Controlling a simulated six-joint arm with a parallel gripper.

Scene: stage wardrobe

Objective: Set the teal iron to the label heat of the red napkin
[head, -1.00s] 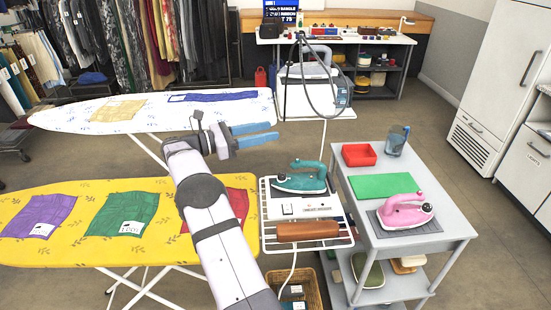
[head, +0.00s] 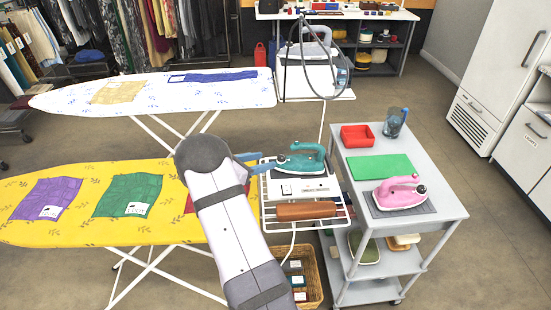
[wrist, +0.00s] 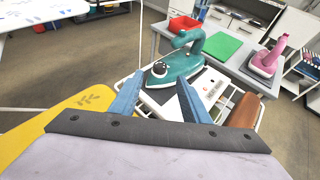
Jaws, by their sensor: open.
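The teal iron (head: 301,160) rests on the white wire rack (head: 347,216) at the right end of the yellow ironing board. In the wrist view the teal iron (wrist: 175,66) is just beyond my gripper, with a round dial (wrist: 160,69) on its near end. My gripper (wrist: 158,84) is open, its two blue fingers apart and empty, short of the iron. In the head view my arm hides most of the gripper; a blue finger (head: 247,157) shows. The red napkin (head: 189,203) lies on the yellow board, mostly hidden behind my arm; its label is not visible.
A green napkin (head: 129,194) and a purple napkin (head: 47,198) with white labels lie on the yellow board (head: 80,232). A brown roll (head: 306,211) lies on the rack. A grey cart (head: 441,214) to the right holds a pink iron (head: 399,192) and a red tray (head: 357,137).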

